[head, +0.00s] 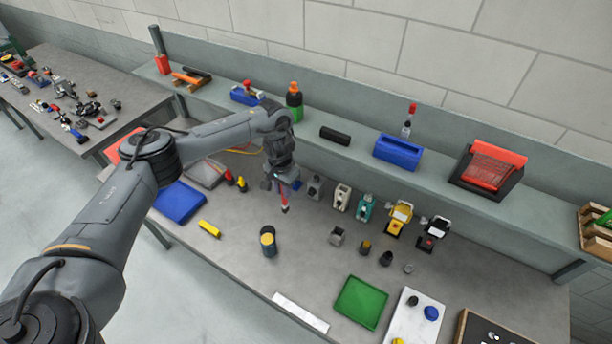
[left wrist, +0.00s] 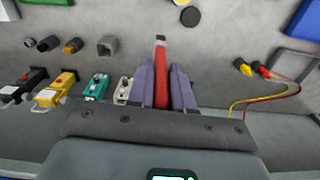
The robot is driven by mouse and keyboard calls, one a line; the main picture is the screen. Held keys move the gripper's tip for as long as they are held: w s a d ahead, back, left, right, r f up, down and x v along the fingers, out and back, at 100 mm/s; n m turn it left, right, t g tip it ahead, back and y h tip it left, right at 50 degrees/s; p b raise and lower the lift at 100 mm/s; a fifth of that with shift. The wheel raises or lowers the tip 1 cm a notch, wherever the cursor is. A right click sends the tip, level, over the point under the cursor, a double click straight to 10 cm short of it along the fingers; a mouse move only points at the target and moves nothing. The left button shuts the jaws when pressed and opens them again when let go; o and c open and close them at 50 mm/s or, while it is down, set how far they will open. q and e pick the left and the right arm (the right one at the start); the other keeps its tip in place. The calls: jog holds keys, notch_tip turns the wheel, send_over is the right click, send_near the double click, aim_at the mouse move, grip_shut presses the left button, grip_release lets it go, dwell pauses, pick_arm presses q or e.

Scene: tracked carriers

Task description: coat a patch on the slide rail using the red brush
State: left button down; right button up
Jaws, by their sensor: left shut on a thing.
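My left gripper (head: 283,186) is shut on the red brush (head: 285,202) and holds it tip down above the rear middle of the bench. In the left wrist view the brush (left wrist: 161,78) stands between the purple-grey fingers of the left gripper (left wrist: 162,85), its dark tip pointing away. A pale flat strip (head: 300,312) lies at the bench's front edge, well apart from the brush. It may be the slide rail, but I cannot tell for sure. My right gripper is not in view.
Several upright devices, including a teal one (head: 365,206) and a yellow one (head: 399,217), stand right of the gripper. A dark can with a yellow top (head: 268,242) stands nearer the front. A green tray (head: 361,302) and blue tray (head: 180,202) lie on the bench (head: 235,270).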

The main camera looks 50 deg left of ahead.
pick_arm(q)
jog(key=s+a+f+b, duration=0.2)
jog(key=s+f+b, duration=0.4)
jog(key=f, duration=0.6)
jog(key=shift+s+a, duration=0.2)
jog(key=shift+s, duration=0.9)
jog(key=shift+f+b, duration=0.3)
jog(key=shift+f, duration=0.1)
dwell(0.6)
dwell(0.8)
jog(key=shift+f+p, duration=0.1)
jog(key=shift+p, duration=0.3)
dwell(0.5)
dwell(0.8)
